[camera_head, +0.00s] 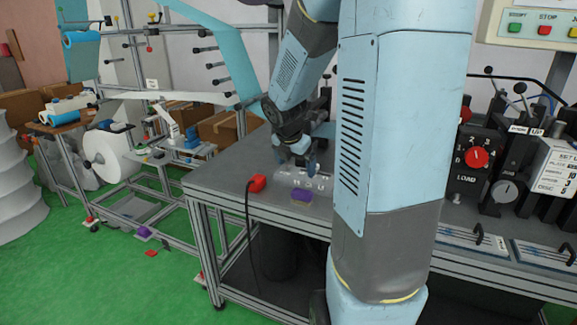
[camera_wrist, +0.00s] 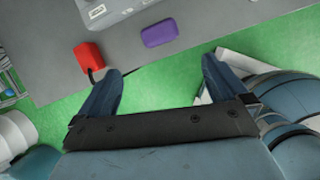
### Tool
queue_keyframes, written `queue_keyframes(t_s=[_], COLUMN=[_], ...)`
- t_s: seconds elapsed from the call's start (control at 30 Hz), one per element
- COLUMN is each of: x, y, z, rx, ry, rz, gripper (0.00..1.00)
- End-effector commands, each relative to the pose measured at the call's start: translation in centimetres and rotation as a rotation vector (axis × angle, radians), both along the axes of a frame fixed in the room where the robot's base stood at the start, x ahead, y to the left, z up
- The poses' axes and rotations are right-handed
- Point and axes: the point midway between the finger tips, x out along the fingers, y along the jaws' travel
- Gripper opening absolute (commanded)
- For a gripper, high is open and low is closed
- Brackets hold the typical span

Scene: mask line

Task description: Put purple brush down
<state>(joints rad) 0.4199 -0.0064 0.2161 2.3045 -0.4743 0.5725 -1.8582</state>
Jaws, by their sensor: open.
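The purple brush (camera_wrist: 160,33) lies on the grey table near its front edge, seen in the wrist view beyond my fingertips. In the head view a purple block, the brush (camera_head: 302,195), rests on the same table in front of a clear-grey fixture. My gripper (camera_wrist: 163,68) is open and empty, its two blue fingers spread wide, and the brush is apart from both. In the head view my gripper (camera_head: 295,160) hangs over the table behind the brush, partly hidden by my arm.
A red box (camera_head: 257,184) with a black cable sits on the grey table (camera_head: 225,185) left of the brush. A control panel with a LOAD knob (camera_head: 476,157) stands at right. Another purple item (camera_head: 144,232) is low on the rack at left.

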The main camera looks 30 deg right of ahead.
Motion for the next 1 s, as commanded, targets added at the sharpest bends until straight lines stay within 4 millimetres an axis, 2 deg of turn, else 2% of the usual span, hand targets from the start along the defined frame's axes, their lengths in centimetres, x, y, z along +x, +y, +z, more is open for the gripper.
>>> queue_keyframes(t_s=[0.03, 0.2, 0.5, 0.8, 1.0], x=[-0.9, -4.2, -11.0, -17.8, -20.5], y=[0.8, 3.4, 7.8, 11.5, 12.8], z=[1.3, 5.0, 9.7, 12.2, 12.8], rx=[0.020, 0.138, 0.430, 0.775, 0.911], ry=[-0.042, -0.191, -0.410, -0.488, -0.466], rz=[-0.081, -0.421, -1.013, -1.567, -1.788], gripper=[1.00, 1.00, 1.00, 1.00, 1.00])
